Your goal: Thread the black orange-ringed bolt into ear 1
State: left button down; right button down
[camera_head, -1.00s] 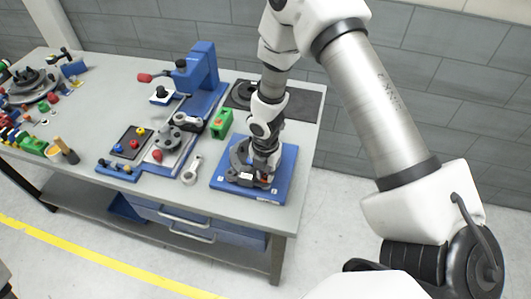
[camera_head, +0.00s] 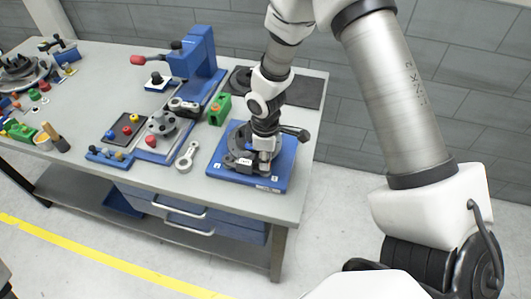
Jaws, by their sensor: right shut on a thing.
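My right gripper (camera_head: 264,158) points down over the dark grey chassis fixture (camera_head: 236,160) on the blue base plate (camera_head: 219,176). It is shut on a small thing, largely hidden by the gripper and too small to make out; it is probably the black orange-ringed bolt. A black part of the gripper (camera_head: 296,134) sticks out to the right over the plate. I cannot tell which ear is ear 1, nor whether the held thing sits in it. My left gripper is not in view.
Left of the plate lie a grey ring-ended link (camera_head: 187,156) and a green block (camera_head: 219,109). A blue press (camera_head: 199,55) stands behind. A dark tray (camera_head: 127,130) holds coloured knobs. A black mat (camera_head: 307,92) lies at the back right. The table's front edge is near the plate.

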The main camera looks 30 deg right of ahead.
jog(key=shift+s+f, duration=0.3)
jog(key=shift+f, duration=0.1)
jog(key=m+b, duration=0.1)
jog(key=m, duration=0.2)
jog(key=m+b, duration=0.2)
jog(key=m, duration=0.2)
jog(key=m+b, duration=0.2)
jog(key=m, duration=0.2)
jog(key=shift+f, duration=0.35)
jog(key=shift+m+b, duration=0.55)
jog(key=shift+m, duration=0.55)
jog(key=shift+r+m, duration=0.25)
jog(key=shift+m, duration=0.55)
jog(key=c, duration=1)
grip_release()
jog(key=shift+w, duration=0.15)
jog(key=shift+r, duration=0.15)
